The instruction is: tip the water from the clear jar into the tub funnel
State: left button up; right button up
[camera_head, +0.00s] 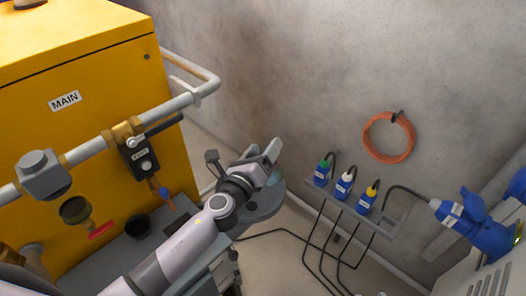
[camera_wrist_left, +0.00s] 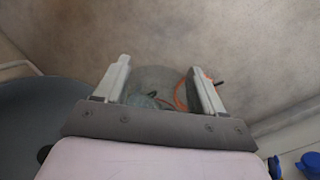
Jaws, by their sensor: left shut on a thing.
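My left gripper (camera_head: 268,156) is shut on the clear jar (camera_head: 274,178), which shows as a faint greenish see-through shape above a grey round surface. In the left wrist view the jar (camera_wrist_left: 157,79) is between the two fingers (camera_wrist_left: 156,88), with something greenish low in it and the orange coil seen behind. Its water level is unclear. A dark round cup-like opening (camera_head: 138,226) sits on the grey bench left of my arm; I cannot tell if it is the tub funnel. My right gripper is not in view.
A yellow MAIN cabinet (camera_head: 70,125) with a pipe and valves (camera_head: 140,155) stands at the left. The grey round surface (camera_head: 262,212) is beneath the gripper. Blue connectors (camera_head: 344,186) sit on a wall shelf below an orange coil (camera_head: 388,137). Cables cross the floor.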

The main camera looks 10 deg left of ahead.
pick_arm(q)
jog(key=shift+r, duration=0.1)
jog(key=n, duration=0.2)
jog(key=shift+a+r+n, duration=0.1)
jog(key=shift+r+n, duration=0.15)
jog(key=shift+n, duration=0.05)
jog(key=shift+a+r+n, duration=0.1)
jog(key=shift+r+n, duration=0.05)
jog(key=shift+n, duration=0.45)
jog(key=shift+a+r+n, duration=0.1)
jog(key=shift+r+n, duration=0.05)
jog(key=shift+n, duration=0.45)
jog(key=shift+w+a+r+n, duration=0.1)
jog(key=shift+a+n, duration=0.05)
jog(key=shift+n, duration=0.5)
jog(key=shift+w+a+r+n, duration=0.1)
jog(key=shift+n, duration=0.55)
jog(key=shift+a+r+n+p, duration=0.1)
jog(key=shift+n+p, duration=0.3)
jog(key=shift+n, duration=0.2)
jog(key=shift+a+n, duration=0.15)
jog(key=shift+n, duration=0.45)
